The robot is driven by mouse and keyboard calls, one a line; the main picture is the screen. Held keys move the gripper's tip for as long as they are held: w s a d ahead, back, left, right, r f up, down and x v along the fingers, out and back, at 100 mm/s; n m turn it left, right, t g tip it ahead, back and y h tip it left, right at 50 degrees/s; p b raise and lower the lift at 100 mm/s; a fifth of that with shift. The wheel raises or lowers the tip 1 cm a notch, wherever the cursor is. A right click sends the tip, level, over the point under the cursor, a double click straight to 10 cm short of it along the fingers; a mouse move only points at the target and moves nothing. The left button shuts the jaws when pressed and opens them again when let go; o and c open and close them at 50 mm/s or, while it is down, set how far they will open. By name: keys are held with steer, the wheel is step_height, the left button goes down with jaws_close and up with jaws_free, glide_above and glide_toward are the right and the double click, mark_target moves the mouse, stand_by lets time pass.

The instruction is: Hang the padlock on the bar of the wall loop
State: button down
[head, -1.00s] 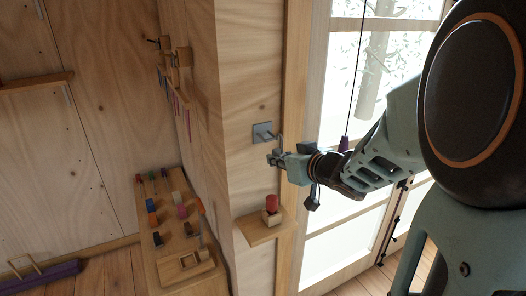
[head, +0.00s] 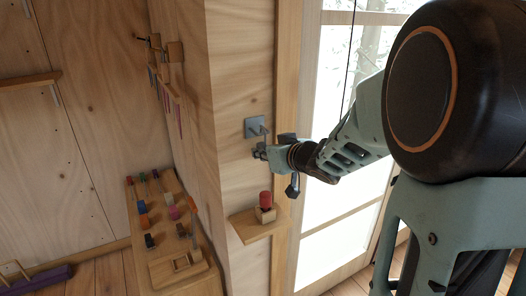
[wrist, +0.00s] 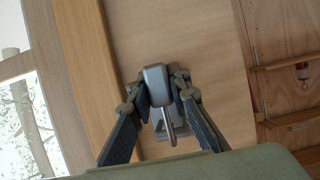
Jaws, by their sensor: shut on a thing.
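The wall loop (head: 251,127) is a grey square plate with a short bar, fixed to the plywood wall in the head view. My gripper (head: 262,152) is just below and in front of it. In the wrist view my gripper (wrist: 160,92) is shut on the padlock (wrist: 156,78), a grey block between the fingertips. Its thin shackle (wrist: 169,128) points down in that picture, over a grey part of the wall loop behind. In the head view the shackle is close to the bar; I cannot tell whether it is around it.
A small wall shelf (head: 245,229) below my gripper carries a red-topped object (head: 265,204) on a wooden block. A bench (head: 172,225) with several coloured pieces stands at the left. A glazed door (head: 325,180) is to the right behind my arm.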

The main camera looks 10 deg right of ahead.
steer(key=c, duration=1.7)
jaws_free()
steer(key=shift+c, duration=0.2)
